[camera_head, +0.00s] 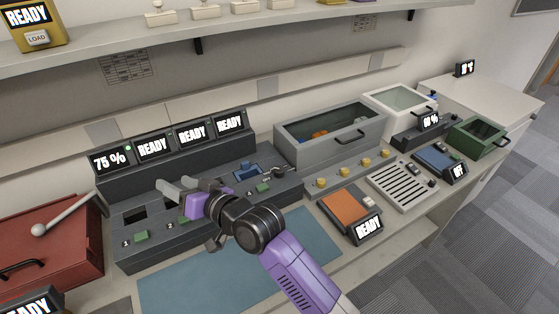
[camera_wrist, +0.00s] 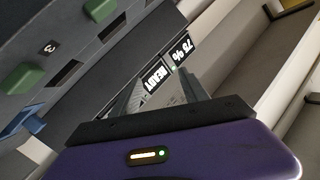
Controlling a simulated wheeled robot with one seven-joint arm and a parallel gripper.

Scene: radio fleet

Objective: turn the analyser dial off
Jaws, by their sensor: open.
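No dial in view is clearly labelled as the analyser's, so I cannot tell which one it is. A blue-topped unit (camera_head: 433,160) on the right part of the bench has a small display (camera_head: 458,171) reading OFF. My gripper (camera_head: 166,193) is open and empty, above the dark charger bank (camera_head: 125,250) at the left, far from that unit. In the wrist view my gripper (camera_wrist: 163,88) points past the bank, with two displays showing between its fingers. The arm hides part of the bank.
An orange-topped unit (camera_head: 352,208) reads READY. A grey lidded bin (camera_head: 333,147) stands behind a row of several yellow knobs (camera_head: 342,174). A red box (camera_head: 50,247) with a lever is at the left. The blue mat (camera_head: 190,285) is bare. A shelf (camera_head: 200,36) overhangs behind.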

